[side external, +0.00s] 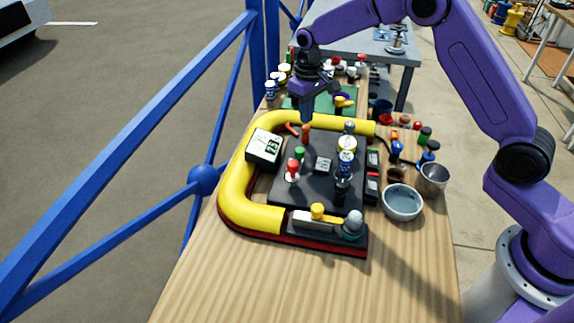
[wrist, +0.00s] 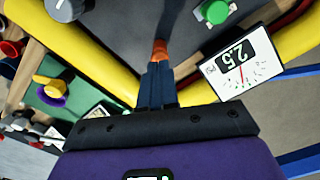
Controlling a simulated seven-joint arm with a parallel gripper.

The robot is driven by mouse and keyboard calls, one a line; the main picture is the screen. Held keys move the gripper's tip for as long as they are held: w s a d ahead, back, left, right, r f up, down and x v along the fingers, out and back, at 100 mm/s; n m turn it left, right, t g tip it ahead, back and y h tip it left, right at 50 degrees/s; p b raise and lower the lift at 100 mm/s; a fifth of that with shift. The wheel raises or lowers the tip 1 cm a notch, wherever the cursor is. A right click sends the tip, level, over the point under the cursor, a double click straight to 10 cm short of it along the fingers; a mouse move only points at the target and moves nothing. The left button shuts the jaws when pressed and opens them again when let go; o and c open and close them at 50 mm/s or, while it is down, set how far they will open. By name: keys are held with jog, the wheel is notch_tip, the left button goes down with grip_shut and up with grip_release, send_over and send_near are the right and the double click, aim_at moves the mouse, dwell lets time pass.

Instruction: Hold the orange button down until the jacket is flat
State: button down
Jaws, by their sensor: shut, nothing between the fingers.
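The orange button (side external: 305,134) stands at the far side of the dark panel (side external: 310,190). It also shows in the wrist view (wrist: 160,47), just beyond my fingertips and partly hidden by them. My gripper (side external: 306,116) is shut and empty, pointing down at the button; its fingertips (wrist: 157,68) look at or very close to its top. I cannot tell whether they touch or press it. The yellow jacket (side external: 234,190) curves around the panel and looks round and full.
A green knob (side external: 299,153) and a red knob (side external: 293,168) stand on the panel near the button. A grey bowl (side external: 402,202), a metal cup (side external: 433,178) and several small items crowd the right side. The wooden table front (side external: 270,285) is clear.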

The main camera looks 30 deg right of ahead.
jog(key=shift+f, duration=1.15)
dwell(2.4)
dwell(1.0)
jog(key=shift+r, duration=3.35)
